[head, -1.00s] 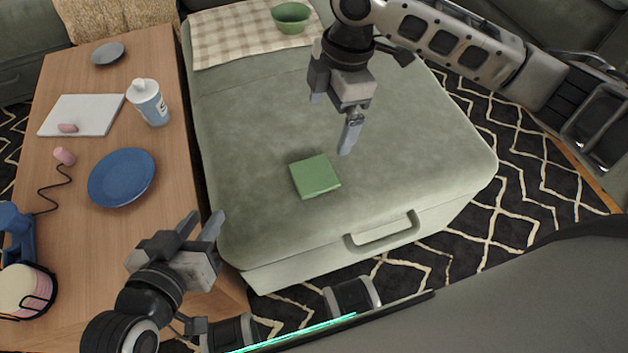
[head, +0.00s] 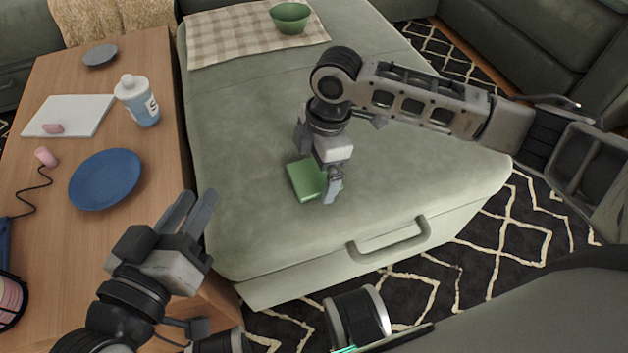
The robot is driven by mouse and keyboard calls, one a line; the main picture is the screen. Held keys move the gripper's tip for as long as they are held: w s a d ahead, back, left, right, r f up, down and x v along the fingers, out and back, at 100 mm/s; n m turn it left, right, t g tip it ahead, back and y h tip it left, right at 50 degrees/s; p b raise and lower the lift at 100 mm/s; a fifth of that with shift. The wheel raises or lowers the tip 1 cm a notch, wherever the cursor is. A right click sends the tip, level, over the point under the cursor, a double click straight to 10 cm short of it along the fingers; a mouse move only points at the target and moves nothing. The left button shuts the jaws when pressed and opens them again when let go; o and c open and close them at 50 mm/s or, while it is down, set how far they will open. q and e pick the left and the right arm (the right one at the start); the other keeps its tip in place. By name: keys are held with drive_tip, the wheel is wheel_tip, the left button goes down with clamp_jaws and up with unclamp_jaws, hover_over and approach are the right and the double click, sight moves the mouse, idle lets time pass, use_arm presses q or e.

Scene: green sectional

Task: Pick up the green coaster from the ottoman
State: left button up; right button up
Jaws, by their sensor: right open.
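The green coaster (head: 304,180) is a flat square lying on the pale green ottoman (head: 245,205), near its front edge. My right gripper (head: 330,190) is open and low at the coaster's right side, its fingers pointing down and covering that edge. I cannot tell whether a finger touches the coaster. My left gripper (head: 190,213) hangs at the lower left, near the gap between the wooden table and the ottoman. Its two fingers stand apart with nothing between them.
A checked cloth (head: 225,40) and a green bowl (head: 290,18) lie at the ottoman's far end. The wooden table (head: 100,235) at left holds a blue plate (head: 105,180), a bottle (head: 137,102), a white board (head: 85,112) and a grey dish (head: 100,55). The ottoman's middle is clear.

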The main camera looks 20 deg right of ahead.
drive_tip(key=shift+a+f, duration=0.1)
drive_tip(key=shift+f, duration=0.3)
drive_tip(key=c, duration=1)
drive_tip(key=shift+r, duration=0.2)
